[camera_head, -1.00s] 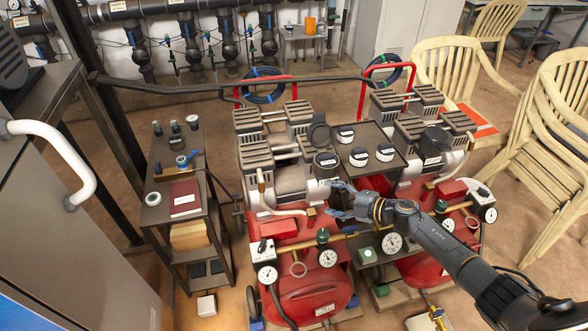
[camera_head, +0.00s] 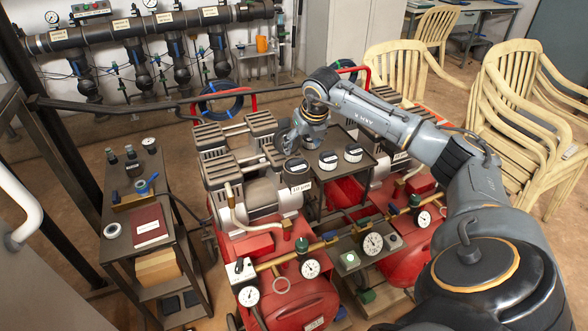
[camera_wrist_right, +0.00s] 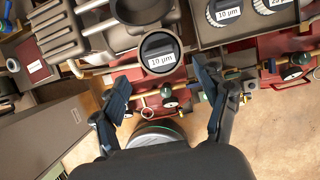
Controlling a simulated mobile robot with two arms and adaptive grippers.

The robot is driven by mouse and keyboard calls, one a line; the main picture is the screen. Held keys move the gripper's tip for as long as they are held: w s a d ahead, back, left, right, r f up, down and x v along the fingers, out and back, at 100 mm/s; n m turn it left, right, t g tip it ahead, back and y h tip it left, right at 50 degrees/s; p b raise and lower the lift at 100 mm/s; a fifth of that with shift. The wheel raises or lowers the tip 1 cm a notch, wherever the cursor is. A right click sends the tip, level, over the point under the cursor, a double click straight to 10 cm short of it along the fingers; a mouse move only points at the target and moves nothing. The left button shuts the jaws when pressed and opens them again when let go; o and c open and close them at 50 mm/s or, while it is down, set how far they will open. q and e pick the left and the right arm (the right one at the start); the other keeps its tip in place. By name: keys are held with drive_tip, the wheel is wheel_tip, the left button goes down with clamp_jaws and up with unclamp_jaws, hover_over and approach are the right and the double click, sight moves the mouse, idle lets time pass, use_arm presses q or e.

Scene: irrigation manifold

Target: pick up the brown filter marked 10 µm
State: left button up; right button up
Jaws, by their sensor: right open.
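My right gripper (camera_head: 303,143) is above and just behind this filter in the head view. In the right wrist view, the open gripper (camera_wrist_right: 160,75) has its fingers spread and empty, with the filter ahead between the tips. My left gripper is out of view.
Two more filters (camera_head: 328,161) (camera_head: 353,153) stand close by on the dark tray (camera_head: 368,160). Red compressors (camera_head: 292,300) with gauges and hoses crowd the front. A cart (camera_head: 160,235) stands left, stacked chairs (camera_head: 525,110) right.

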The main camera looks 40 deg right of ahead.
sight(297, 161)
drive_tip(key=p+x, duration=0.1)
drive_tip(key=x, duration=0.6)
drive_tip(key=shift+w+f, duration=0.15)
drive_tip(key=shift+f, duration=0.2)
drive_tip(key=shift+a, duration=0.1)
drive_tip(key=shift+c, duration=0.2)
drive_tip(key=c, duration=1.2)
